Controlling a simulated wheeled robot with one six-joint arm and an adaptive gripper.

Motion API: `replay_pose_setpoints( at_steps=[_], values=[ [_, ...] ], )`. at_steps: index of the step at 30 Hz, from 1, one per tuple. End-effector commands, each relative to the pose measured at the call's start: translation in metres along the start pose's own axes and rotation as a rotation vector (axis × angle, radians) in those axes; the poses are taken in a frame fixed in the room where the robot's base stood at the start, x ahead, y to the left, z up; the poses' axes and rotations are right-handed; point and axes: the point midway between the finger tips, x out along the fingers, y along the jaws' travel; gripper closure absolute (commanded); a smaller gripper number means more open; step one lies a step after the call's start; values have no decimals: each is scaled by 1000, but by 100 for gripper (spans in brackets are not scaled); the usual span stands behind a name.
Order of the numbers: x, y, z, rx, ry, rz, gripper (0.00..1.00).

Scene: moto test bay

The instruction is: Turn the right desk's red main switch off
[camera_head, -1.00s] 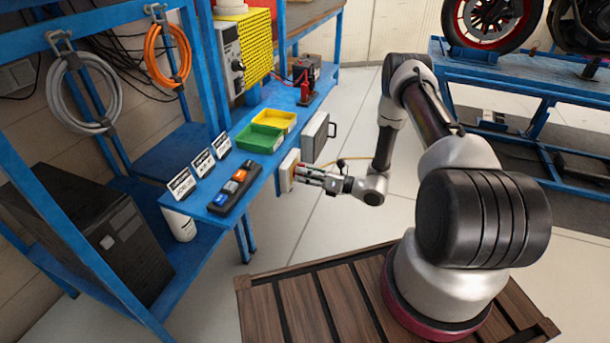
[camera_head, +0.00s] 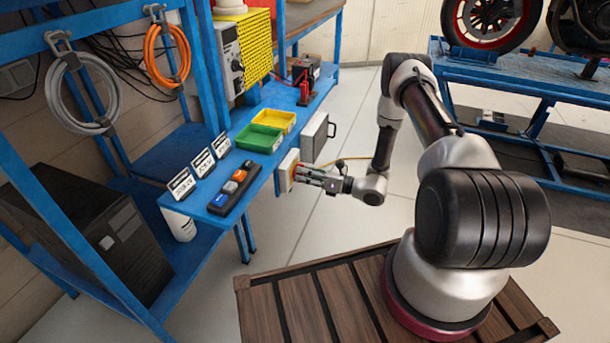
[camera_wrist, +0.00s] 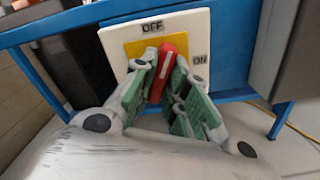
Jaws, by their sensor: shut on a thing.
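The red main switch (camera_wrist: 168,70) is a red handle on a yellow plate (camera_wrist: 135,47) on a white box, with an OFF label (camera_wrist: 152,27) above it and an ON label (camera_wrist: 200,60) to its right. In the wrist view the handle is nearly upright, its top leaning slightly right, between the two labels and nearer OFF. In the head view my gripper (camera_head: 303,175) reaches the switch box (camera_head: 287,172) on the desk's front edge.
The blue desk (camera_head: 212,222) carries a button panel (camera_head: 235,188), label cards, a green bin (camera_head: 259,138) and a yellow bin (camera_head: 280,118). A grey box with a handle (camera_head: 314,138) hangs beside the switch box. The floor in front is open, with an orange cable behind my gripper.

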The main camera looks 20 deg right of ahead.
Motion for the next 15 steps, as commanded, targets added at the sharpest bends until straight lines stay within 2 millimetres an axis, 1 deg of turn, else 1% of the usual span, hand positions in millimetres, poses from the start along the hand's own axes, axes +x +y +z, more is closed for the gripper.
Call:
replay_pose_setpoints(
  at_steps=[15],
  values=[
    [2,-1,0,-350,0,0,100]
  ],
)
